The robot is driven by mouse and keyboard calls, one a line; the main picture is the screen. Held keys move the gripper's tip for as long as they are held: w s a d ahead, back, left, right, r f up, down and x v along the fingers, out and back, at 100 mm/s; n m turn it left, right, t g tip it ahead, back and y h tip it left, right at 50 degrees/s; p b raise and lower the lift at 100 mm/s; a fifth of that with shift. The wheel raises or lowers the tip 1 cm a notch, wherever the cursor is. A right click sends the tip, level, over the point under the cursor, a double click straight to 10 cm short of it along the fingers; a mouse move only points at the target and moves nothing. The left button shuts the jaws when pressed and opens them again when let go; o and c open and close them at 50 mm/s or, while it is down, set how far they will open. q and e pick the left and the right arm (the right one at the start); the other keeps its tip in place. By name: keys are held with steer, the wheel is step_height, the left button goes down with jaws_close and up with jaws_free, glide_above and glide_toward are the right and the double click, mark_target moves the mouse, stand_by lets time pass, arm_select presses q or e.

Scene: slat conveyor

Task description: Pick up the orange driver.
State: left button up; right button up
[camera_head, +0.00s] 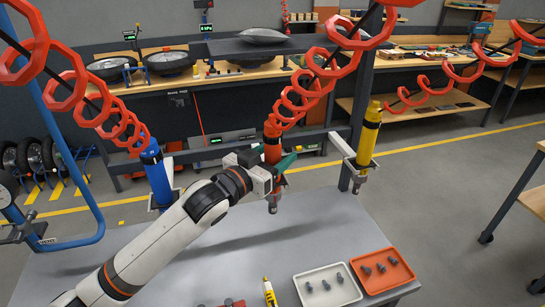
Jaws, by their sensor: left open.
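The orange driver (272,153) hangs upright from a red coiled hose, above the grey table. Its dark lower tip shows below my gripper, and its middle is hidden behind the gripper. My left gripper (268,163) is at the driver's body, with its fingers apart, one showing on each side of it. I cannot tell whether a finger touches it. My right gripper is not in view.
A blue driver (155,172) hangs to the left and a yellow driver (368,138) to the right, by its holder post. A white tray (305,299) and an orange tray (401,283) with dark bolts lie on the grey table (225,258). The table's middle is clear.

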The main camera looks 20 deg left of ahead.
arm_select(q)
steer(key=shift+w+d+f, duration=0.1)
steer(key=shift+w+d, duration=0.2)
steer(key=shift+w, duration=0.3)
steer(key=shift+s, duration=0.1)
steer(key=c, duration=1.1)
steer(key=shift+a, duration=0.1)
jaws_close()
